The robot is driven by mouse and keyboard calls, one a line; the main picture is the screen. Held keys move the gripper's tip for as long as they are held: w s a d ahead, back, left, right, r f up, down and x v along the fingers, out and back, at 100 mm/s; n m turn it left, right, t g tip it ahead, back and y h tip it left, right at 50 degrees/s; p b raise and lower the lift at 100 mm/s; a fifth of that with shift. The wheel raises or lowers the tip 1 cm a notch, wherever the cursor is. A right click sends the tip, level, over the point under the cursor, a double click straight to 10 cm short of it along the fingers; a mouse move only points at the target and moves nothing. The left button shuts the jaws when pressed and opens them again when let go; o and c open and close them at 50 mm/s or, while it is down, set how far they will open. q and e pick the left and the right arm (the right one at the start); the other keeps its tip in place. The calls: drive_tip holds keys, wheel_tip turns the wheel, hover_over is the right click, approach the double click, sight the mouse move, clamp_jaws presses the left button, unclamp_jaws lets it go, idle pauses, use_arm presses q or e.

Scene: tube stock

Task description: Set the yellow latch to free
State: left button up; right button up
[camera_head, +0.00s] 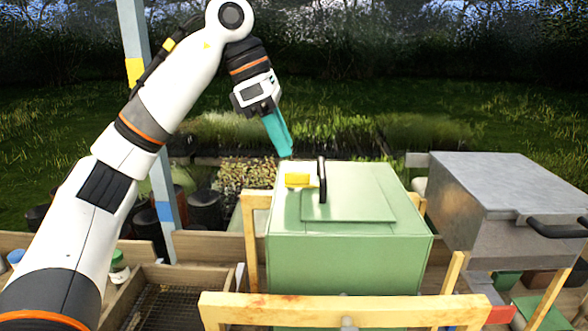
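The yellow latch (297,180) is a small block on a pale plate on top of the green box (350,262), near its back left corner. It sits just left of a black upright handle (322,181). My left gripper (286,153) points down with teal fingers, just above and behind the latch in the picture and apart from it. The fingers overlap as one teal shape, so their opening does not show. Nothing is visible in them. My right gripper is out of view.
A raised panel (347,206) lies on the box top. A wooden frame (350,309) crosses in front of the box. A grey metal box (500,185) with a black handle stands at right. A mesh-bottomed wooden tray (165,307) is at lower left. A post (161,185) rises behind my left arm.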

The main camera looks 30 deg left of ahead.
sight(302, 179)
use_arm(q)
drive_tip(key=shift+x, duration=2.9)
drive_tip(key=shift+c, duration=0.2)
clamp_jaws()
